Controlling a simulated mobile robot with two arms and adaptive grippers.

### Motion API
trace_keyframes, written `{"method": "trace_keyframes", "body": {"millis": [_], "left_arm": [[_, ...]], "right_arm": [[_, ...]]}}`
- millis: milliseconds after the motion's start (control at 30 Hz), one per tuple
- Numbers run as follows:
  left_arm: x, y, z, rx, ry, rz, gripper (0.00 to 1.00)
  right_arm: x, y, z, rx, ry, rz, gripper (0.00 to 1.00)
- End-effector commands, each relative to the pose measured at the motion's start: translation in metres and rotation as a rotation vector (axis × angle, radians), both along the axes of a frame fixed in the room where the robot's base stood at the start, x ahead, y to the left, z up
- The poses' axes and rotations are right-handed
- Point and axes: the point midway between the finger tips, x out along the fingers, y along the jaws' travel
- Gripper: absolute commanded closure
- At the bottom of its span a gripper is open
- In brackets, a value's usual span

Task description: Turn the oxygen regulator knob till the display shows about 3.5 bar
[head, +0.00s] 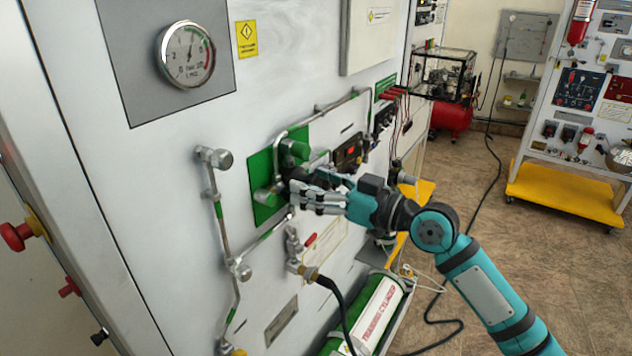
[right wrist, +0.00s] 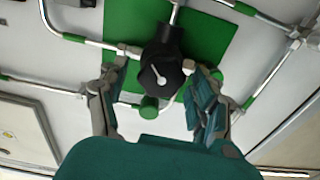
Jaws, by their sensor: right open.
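The regulator knob (right wrist: 161,76) is dark with a white pointer and sits in front of a green plate (head: 264,205) on the panel. My right gripper (head: 303,190) is at the regulator and hides most of the knob in the head view. In the right wrist view the open fingers of my right gripper (right wrist: 158,88) stand on either side of the knob, with gaps visible. My left gripper is out of view.
A round pressure gauge (head: 187,55) is at upper left. Metal pipes (head: 222,205) run around the plate. A small valve with a red handle (head: 310,240) and a black hose are below. A green and white cylinder (head: 378,315) lies low. Open floor is at right.

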Motion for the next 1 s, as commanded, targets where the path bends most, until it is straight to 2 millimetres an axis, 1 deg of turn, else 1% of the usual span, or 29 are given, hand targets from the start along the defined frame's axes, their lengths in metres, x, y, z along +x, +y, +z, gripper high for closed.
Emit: {"method": "trace_keyframes", "body": {"millis": [33, 67, 467, 567, 733, 1000], "left_arm": [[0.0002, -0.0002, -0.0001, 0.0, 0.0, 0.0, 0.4], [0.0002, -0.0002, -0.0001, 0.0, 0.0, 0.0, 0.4], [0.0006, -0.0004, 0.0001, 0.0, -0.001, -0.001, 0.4], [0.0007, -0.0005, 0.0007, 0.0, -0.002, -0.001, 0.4], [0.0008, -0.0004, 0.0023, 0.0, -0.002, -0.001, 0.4], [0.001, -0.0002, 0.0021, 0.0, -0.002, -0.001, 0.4]], "right_arm": [[-0.0001, -0.0001, 0.0, 0.0, 0.0, 0.0, 0.34], [-0.0001, -0.0001, 0.0, 0.0, 0.0, 0.0, 0.37], [-0.0001, -0.0004, 0.0002, 0.0, 0.0, 0.0, 0.89], [0.0, -0.0005, 0.0005, 0.01, 0.015, 0.0, 0.9], [0.0003, -0.0005, 0.0006, 0.067, 0.1, 0.001, 0.91], [0.0005, -0.0006, 0.0004, 0.074, 0.109, 0.001, 0.91]]}}
